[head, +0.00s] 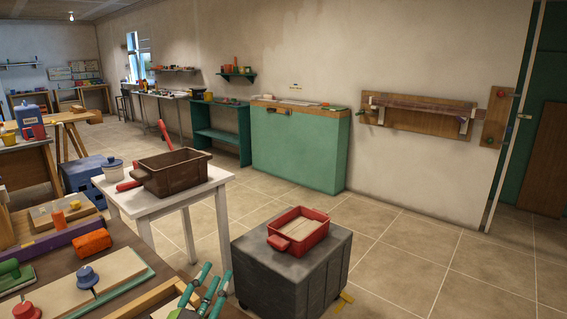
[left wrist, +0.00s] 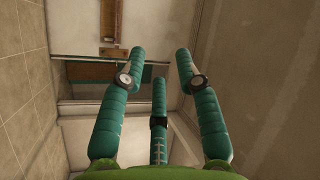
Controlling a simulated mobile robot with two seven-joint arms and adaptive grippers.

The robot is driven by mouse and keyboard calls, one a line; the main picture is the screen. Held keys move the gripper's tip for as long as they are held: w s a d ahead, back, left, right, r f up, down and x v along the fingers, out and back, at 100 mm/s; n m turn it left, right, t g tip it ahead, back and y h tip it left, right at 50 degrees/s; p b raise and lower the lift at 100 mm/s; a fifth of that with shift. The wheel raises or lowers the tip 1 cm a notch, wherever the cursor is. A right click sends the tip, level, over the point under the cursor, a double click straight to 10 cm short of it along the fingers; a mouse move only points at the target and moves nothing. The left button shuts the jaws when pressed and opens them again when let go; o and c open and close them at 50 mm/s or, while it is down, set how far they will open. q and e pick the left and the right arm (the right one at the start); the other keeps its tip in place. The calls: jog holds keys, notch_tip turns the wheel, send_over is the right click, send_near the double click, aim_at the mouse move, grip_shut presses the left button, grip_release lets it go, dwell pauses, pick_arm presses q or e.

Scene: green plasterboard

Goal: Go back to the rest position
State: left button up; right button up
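My left gripper (head: 206,287) shows at the bottom edge of the head view, its teal fingers pointing up beside the near workbench. In the left wrist view the gripper (left wrist: 161,62) has its three teal fingers spread apart, with nothing between them. Beyond the fingers that view shows tiled floor, the wall and a teal cabinet, turned sideways. My right gripper is in neither view.
A workbench (head: 128,236) with tools and blocks fills the lower left. A white table (head: 150,203) holds a brown crate (head: 172,178). A grey box (head: 290,272) bears a red tray (head: 312,238). Tiled floor (head: 430,260) is clear at the right.

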pick_arm(q)
jog(key=s+a+f+n+g+y, duration=0.2)
jog(key=a+f+n+g, duration=0.1)
jog(key=f, duration=0.3)
jog(key=s+a+f+n+g+y, duration=0.2)
jog(key=f+n+y, duration=0.1)
jog(key=f, duration=0.3)
jog(key=s+a+f+n+g, duration=0.1)
jog(key=s+f+n+g, duration=0.1)
jog(key=s+f+g, duration=0.7)
jog(key=s+a+f+n+g, duration=0.1)
jog(key=s+f+n+g, duration=0.1)
jog(key=s+f, duration=0.8)
jog(key=s+f+g+p, duration=0.1)
jog(key=s+f, duration=0.2)
jog(key=f, duration=0.6)
jog(key=s+f+g, duration=0.1)
jog(key=s+f, duration=0.1)
jog(key=f, duration=0.8)
jog(key=s+a+f+g+p, duration=0.1)
jog(key=s+a+f, duration=0.1)
jog(key=s+f, duration=1.1)
jog(key=s, duration=0.3)
jog(key=shift+s+a+f, duration=0.15)
jog(key=shift+a+f, duration=0.05)
